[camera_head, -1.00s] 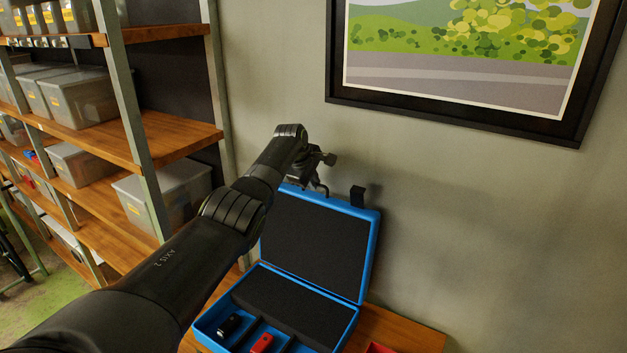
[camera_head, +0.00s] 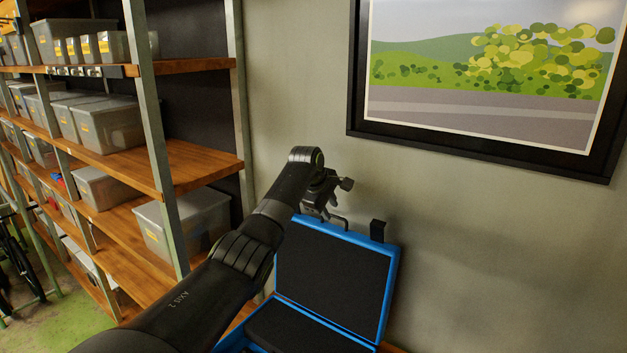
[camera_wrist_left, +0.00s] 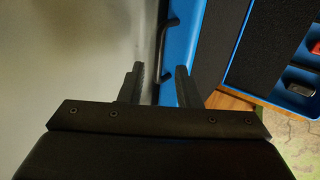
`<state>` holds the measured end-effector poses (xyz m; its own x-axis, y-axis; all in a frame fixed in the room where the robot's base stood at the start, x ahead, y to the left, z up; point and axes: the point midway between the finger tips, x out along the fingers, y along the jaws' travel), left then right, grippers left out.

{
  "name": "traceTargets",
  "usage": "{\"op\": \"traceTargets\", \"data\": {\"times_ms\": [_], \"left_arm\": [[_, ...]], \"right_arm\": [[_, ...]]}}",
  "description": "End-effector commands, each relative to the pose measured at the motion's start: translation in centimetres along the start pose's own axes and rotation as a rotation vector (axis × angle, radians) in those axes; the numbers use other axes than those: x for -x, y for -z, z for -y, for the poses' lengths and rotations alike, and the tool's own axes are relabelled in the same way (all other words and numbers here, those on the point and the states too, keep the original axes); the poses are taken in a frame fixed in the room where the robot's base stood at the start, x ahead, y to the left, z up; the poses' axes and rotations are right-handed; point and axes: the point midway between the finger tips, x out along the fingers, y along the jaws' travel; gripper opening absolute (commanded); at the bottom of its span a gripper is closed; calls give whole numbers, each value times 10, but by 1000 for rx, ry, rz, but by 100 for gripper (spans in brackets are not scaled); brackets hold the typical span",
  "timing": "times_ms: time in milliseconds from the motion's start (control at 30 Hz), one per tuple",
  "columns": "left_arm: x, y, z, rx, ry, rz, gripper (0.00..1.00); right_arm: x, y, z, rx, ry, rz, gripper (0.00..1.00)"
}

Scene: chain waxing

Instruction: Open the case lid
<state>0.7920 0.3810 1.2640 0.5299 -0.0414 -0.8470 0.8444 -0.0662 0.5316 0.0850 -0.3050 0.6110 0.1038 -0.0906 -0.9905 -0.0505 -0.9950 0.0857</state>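The blue case (camera_head: 312,318) has its lid (camera_head: 334,277) standing raised, with the black foam lining of lid and base showing. The lower part of the case is cut off by the head view's bottom edge. My left gripper (camera_head: 330,205) is at the lid's top edge, by the black handle; in the wrist view its two fingers (camera_wrist_left: 160,84) are apart. The blue lid edge (camera_wrist_left: 170,92) and the handle (camera_wrist_left: 164,48) show between and just beyond them. I cannot tell whether a finger touches the lid. My right gripper is in neither view.
A black latch (camera_head: 377,230) sticks up from the lid's top edge. The grey wall (camera_head: 480,240) with a framed picture (camera_head: 490,70) is behind the case. Shelving with clear bins (camera_head: 185,222) stands at the left. Red and black items lie in the case base in the wrist view.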

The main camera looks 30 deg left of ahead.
Motion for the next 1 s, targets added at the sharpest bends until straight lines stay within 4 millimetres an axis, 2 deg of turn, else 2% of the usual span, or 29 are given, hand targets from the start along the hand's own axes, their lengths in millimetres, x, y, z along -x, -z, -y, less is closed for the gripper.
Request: {"op": "traceTargets", "data": {"times_ms": [267,600,800,1000], "left_arm": [[42,1,0,-1,-7,-2,30],[114,1,1,0,-6,-3,30],[136,1,0,1,-2,-2,30],[142,1,0,1,0,-1,30]], "right_arm": [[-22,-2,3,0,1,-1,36],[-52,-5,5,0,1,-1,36],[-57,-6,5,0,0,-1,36],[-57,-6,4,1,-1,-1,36]]}}
